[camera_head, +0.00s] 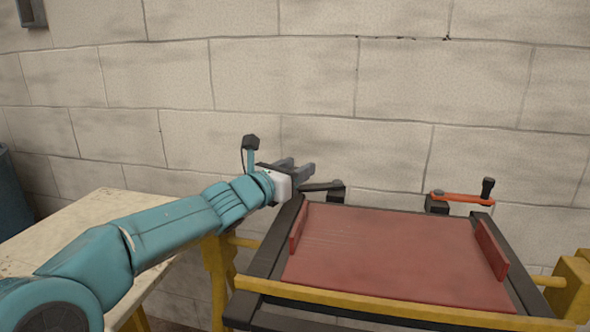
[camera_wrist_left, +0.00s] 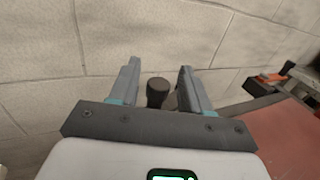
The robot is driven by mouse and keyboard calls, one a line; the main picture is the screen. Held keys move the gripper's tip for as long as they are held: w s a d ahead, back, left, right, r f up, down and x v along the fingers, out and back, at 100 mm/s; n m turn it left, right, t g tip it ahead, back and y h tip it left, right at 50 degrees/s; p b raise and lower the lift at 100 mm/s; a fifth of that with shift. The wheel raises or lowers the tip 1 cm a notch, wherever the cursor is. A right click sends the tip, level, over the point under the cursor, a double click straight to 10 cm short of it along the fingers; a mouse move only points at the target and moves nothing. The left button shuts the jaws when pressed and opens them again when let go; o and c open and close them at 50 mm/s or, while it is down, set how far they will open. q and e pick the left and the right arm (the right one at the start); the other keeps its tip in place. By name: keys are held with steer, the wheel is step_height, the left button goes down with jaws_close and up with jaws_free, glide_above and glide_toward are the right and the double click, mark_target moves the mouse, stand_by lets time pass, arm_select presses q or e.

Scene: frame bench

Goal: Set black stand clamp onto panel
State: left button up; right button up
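The black stand clamp (camera_head: 322,187) sits at the back left corner of the frame, its dark arm reaching left toward my gripper. The red panel (camera_head: 390,255) lies flat in the frame. My left gripper (camera_head: 298,167) is at the clamp's left end, in front of the wall. In the left wrist view its two fingers are spread apart, and a round black knob (camera_wrist_left: 157,91) shows between them, with clear gaps on both sides. The clamp's handle is hidden behind the gripper in the head view. My right gripper is in neither view.
A clamp with an orange-red arm (camera_head: 463,198) stands at the back right corner. Red raised strips (camera_head: 491,249) edge the panel. A yellow rail (camera_head: 370,302) runs along the front. A pale table (camera_head: 85,225) is at left, and a block wall (camera_head: 300,80) is close behind.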

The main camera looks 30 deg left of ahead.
arm_select(q)
steer(key=s, duration=0.5)
steer(key=s+a, duration=0.1)
steer(key=s, duration=0.4)
steer(key=s+a, duration=0.1)
steer(key=s, duration=0.4)
steer(key=shift+r, duration=0.1)
steer(key=shift+s+a, duration=0.1)
steer(key=shift+s, duration=0.5)
steer(key=shift+o, duration=0.2)
